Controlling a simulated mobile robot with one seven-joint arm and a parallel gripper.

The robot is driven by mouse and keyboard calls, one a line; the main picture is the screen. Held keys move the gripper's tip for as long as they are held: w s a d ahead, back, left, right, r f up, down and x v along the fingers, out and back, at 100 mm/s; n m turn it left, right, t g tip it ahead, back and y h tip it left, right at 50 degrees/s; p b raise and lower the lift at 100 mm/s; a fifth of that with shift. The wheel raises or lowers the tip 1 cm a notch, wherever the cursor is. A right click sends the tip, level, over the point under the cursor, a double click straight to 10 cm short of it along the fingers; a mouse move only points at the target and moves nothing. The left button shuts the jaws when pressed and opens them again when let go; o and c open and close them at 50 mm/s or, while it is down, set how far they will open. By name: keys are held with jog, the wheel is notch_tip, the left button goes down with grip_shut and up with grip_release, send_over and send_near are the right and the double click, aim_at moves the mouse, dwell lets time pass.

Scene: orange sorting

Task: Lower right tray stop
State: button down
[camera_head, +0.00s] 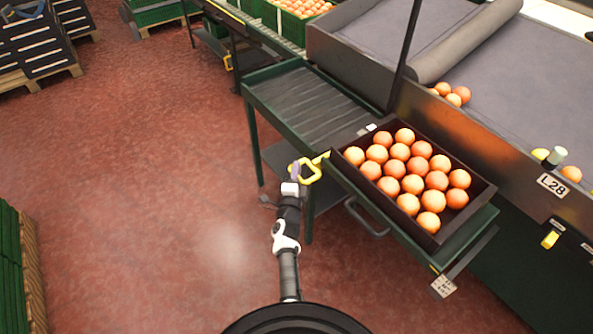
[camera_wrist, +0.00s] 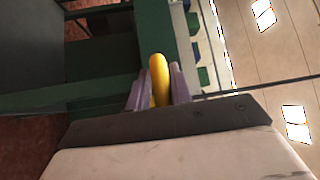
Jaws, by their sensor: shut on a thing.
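The tray stop is a yellow loop handle (camera_head: 309,171) at the left corner of the tray of oranges, on the green stand's front edge. My gripper (camera_head: 295,172) is at this handle, with its purple fingers on the handle's left side. In the wrist view the yellow handle (camera_wrist: 159,80) stands between the two purple fingers of my gripper (camera_wrist: 158,88), which are shut on it. The dark tray (camera_head: 343,165) holds several oranges in rows and rests on the green stand (camera_head: 480,222). The far end of the handle's bar is hidden by the tray corner.
A roller table (camera_head: 305,105) adjoins the stand behind my gripper. The grey conveyor (camera_head: 500,75) with a few loose oranges (camera_head: 453,96) and an L28 label (camera_head: 552,185) lies to the right. Another yellow handle (camera_head: 228,62) hangs farther back.

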dwell(0.3)
jog(key=c, duration=1.4)
grip_release()
jog(key=shift+o, duration=0.2)
jog(key=b+v, duration=0.1)
jog(key=v, duration=1.2)
jog(key=shift+s, duration=0.4)
